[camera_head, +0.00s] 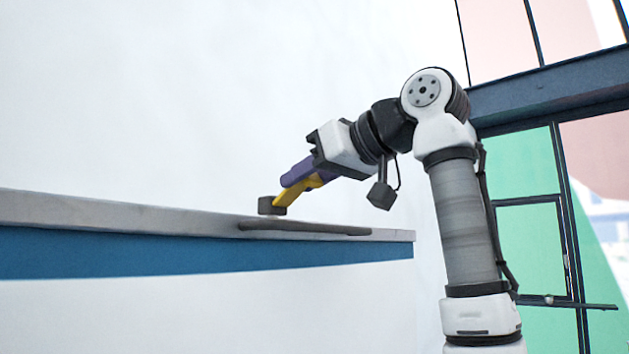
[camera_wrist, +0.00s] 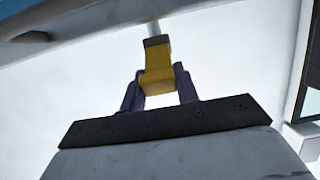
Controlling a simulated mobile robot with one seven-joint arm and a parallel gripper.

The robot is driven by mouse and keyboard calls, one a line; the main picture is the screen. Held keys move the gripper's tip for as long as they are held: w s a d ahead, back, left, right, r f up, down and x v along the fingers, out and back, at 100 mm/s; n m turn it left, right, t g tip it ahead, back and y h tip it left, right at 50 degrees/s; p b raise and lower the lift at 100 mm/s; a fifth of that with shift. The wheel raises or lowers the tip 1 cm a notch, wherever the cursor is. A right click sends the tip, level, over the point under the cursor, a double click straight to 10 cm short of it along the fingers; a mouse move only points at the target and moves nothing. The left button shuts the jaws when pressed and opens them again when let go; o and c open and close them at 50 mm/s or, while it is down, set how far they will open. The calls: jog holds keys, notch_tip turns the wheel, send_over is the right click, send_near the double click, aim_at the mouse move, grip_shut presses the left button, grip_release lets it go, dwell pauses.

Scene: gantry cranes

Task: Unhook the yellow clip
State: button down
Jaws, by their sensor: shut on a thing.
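My gripper (camera_head: 303,178) has purple fingers and reaches down and left from the arm. It is shut on the yellow clip (camera_head: 288,196), which shows just below the fingers. In the wrist view the yellow clip (camera_wrist: 155,68) sits between the two purple fingers of my gripper (camera_wrist: 158,82). The clip's far end is dark grey. A pale rod (camera_wrist: 153,28) lies in line with that end, toward the beam at the top; I cannot tell whether the clip is hooked to it.
A long grey ledge (camera_head: 120,218) with a blue band (camera_head: 150,254) runs below the gripper, in front of a white wall. A dark bar (camera_head: 305,229) lies along its edge. A dark-framed green and pink window (camera_head: 525,165) stands at the right. Open space lies above the ledge.

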dwell(0.4)
jog(key=c, duration=1)
grip_release()
jog(key=shift+c, duration=0.2)
jog(key=shift+r, duration=0.1)
